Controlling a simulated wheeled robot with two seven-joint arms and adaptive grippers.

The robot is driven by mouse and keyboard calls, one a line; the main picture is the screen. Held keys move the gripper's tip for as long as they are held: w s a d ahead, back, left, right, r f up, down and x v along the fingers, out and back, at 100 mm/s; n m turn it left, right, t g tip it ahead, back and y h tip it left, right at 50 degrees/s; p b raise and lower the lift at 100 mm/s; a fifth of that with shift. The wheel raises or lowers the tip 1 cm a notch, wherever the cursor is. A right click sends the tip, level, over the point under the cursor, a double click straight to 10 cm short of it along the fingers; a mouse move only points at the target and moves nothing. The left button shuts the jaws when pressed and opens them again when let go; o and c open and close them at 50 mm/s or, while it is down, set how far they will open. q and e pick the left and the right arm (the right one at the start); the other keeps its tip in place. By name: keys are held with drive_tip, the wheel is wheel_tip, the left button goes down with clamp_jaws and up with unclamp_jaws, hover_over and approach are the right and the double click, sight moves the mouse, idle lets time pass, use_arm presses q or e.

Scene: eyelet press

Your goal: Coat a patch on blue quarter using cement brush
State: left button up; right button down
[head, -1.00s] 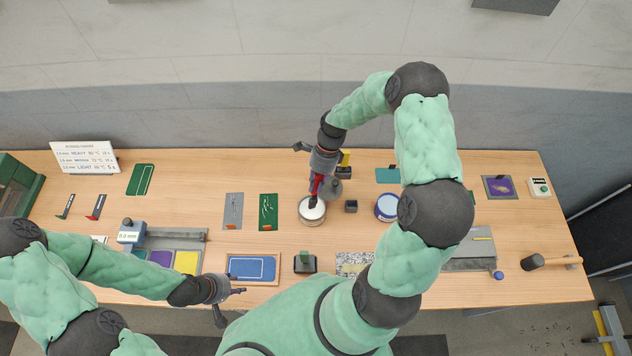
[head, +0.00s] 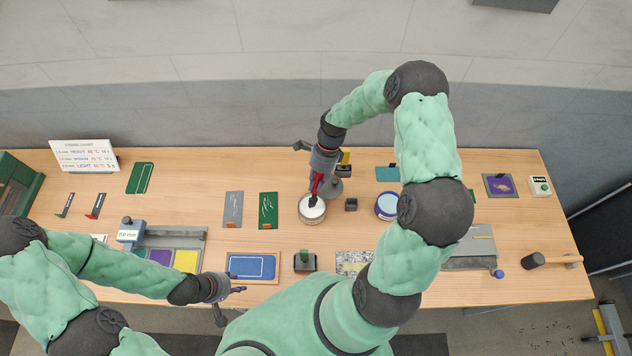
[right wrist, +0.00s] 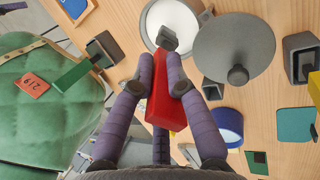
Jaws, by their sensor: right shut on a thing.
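The cement brush has a red handle (right wrist: 160,92) and a dark head (right wrist: 166,40). My right gripper (head: 317,184) is shut on the handle. The brush head points down over the open tin of white cement (head: 312,213), which also shows in the right wrist view (right wrist: 172,18). I cannot tell whether the bristles touch the cement. The blue quarter (head: 251,267) lies flat in a wooden tray near the front edge, with a pale outline on it. My left gripper (head: 231,300) is open and empty, just left of the tray's front corner.
A grey round lid (right wrist: 235,48) with a knob is beside the tin. A blue-rimmed round container (head: 387,206) stands to its right. A dark block with a green handle (head: 304,262) stands right of the tray.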

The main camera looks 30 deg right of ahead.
use_arm(q)
drive_tip(key=shift+f+b, duration=0.3)
use_arm(e)
drive_tip(key=shift+f, duration=0.45)
idle(1.0)
drive_tip(key=shift+r+p, duration=2.5)
drive_tip(key=shift+r, duration=1.1)
use_arm(q)
wheel_tip(320, 180, up, 5)
drive_tip(key=shift+f, duration=0.1)
use_arm(e)
drive_tip(key=shift+f, duration=0.1)
